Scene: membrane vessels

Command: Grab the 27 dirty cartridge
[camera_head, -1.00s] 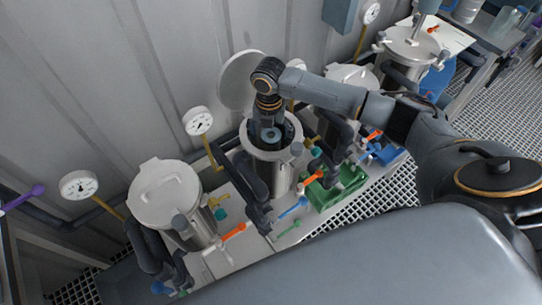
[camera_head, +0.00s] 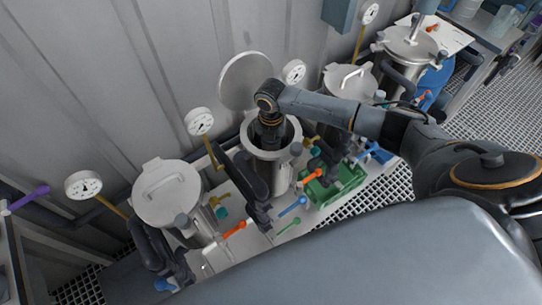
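The open metal vessel (camera_head: 272,155) stands in the middle of the row, its round lid (camera_head: 246,80) swung up against the wall behind it. My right arm reaches in from the right, and its wrist points down into the vessel's mouth. My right gripper (camera_head: 268,138) is down inside the rim, dark against the dark interior. Its fingertips are hidden, so I cannot tell whether they are open or shut. No cartridge can be made out inside the vessel now. My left gripper is not in view.
A closed vessel (camera_head: 166,194) stands to the left, and other closed vessels (camera_head: 410,46) stand to the right. Gauges (camera_head: 200,122), dark pipes and coloured valve handles (camera_head: 234,229) crowd around them. A green crate (camera_head: 322,190) sits in front at the right.

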